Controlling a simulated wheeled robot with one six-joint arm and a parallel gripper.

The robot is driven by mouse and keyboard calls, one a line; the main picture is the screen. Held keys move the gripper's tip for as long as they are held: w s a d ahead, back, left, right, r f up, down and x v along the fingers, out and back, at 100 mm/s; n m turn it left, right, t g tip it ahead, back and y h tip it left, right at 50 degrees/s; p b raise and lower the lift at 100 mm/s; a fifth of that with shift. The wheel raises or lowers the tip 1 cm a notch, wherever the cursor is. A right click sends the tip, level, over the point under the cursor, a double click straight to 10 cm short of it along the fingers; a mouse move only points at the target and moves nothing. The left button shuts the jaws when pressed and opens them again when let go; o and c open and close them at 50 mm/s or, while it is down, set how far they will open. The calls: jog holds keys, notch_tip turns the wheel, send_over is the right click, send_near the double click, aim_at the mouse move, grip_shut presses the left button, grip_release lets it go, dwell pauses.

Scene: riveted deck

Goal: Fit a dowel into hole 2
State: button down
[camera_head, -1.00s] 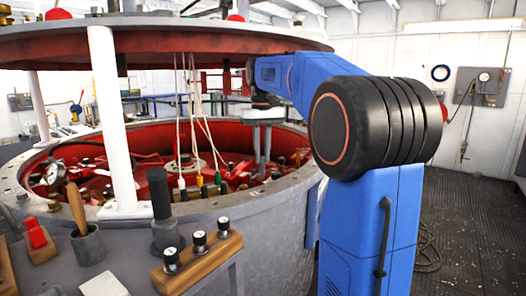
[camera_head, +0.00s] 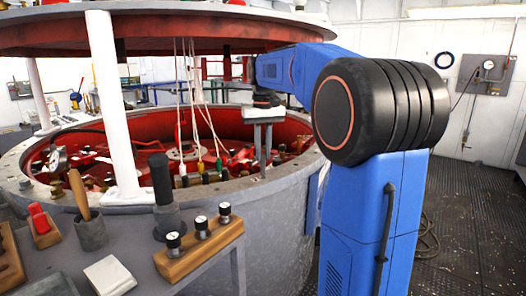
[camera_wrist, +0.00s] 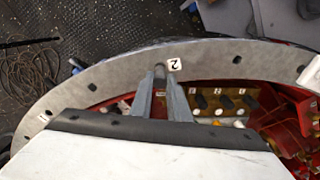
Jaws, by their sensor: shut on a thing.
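My gripper (camera_wrist: 160,92) reaches from my wrist over the flat grey rim (camera_wrist: 110,78) of the round vessel. Its two grey fingers close near the label marked 2 (camera_wrist: 174,62). A small grey thing, seemingly the dowel (camera_wrist: 159,70), shows between the fingertips. Hole 2 itself cannot be made out; the fingertips cover the rim beside the label. I cannot tell whether the dowel touches the rim. In the head view, my gripper (camera_head: 263,147) points down at the vessel's right side, and the dowel is too small to see.
A red lid (camera_head: 180,40) hangs above the vessel on white posts (camera_head: 108,100). Cords hang inside. A wooden block with black knobs (camera_head: 200,250) stands on the front table. The label marked 1 (camera_wrist: 44,117) lies further left along the rim. Floor at right is open.

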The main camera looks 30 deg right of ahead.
aim_at(263, 168)
jog(key=shift+f, duration=1.75)
dwell(1.2)
jog(key=c, duration=1.6)
grip_release()
notch_tip(263, 168, up, 12)
jog(key=shift+s, duration=0.1)
